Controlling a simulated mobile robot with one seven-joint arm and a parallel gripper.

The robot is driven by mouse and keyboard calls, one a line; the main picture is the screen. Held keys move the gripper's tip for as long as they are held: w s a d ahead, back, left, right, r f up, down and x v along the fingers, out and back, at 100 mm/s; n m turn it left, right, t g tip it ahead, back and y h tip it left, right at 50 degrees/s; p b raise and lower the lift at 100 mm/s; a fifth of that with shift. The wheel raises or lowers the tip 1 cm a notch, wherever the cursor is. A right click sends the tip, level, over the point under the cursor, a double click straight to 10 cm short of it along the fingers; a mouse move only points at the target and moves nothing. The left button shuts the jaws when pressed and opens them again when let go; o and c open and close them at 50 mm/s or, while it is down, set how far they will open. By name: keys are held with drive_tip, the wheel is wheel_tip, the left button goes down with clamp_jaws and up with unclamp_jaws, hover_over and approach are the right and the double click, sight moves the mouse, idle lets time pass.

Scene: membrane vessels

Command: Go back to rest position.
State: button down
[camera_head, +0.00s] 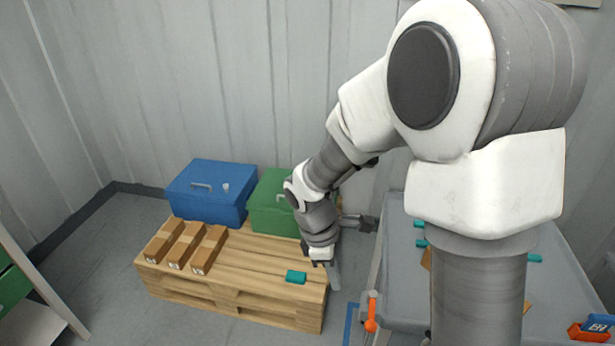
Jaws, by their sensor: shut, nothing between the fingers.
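My gripper (334,275) hangs at the end of my arm, pointing down by the right end of a wooden pallet (230,297). It is shut, with nothing seen between the fingers. A small teal block (296,277) lies on the pallet's right part, just left of my gripper and apart from it. My arm's large upper links cover much of the right side of the view.
A blue box (207,205) and a green box (270,215) stand at the pallet's back. Several brown cartons (185,245) lie on its left. A grey table (560,290) at right holds teal pieces and a blue-and-red bin (592,328). An orange-handled item (371,312) is at its edge.

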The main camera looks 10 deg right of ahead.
drive_tip(key=s+d+r+m+t+y, duration=0.1)
drive_tip(key=s+r+m+t, duration=0.2)
drive_tip(key=s+r+m, duration=0.3)
drive_tip(key=s+d+r+m+t+y+p, duration=0.1)
drive_tip(key=s+r+m, duration=0.6)
drive_tip(key=r, duration=0.7)
drive_tip(key=shift+d+r+m+t+y, duration=0.4)
drive_tip(key=shift+d+m+t, duration=0.35)
drive_tip(key=shift+m+t, duration=0.35)
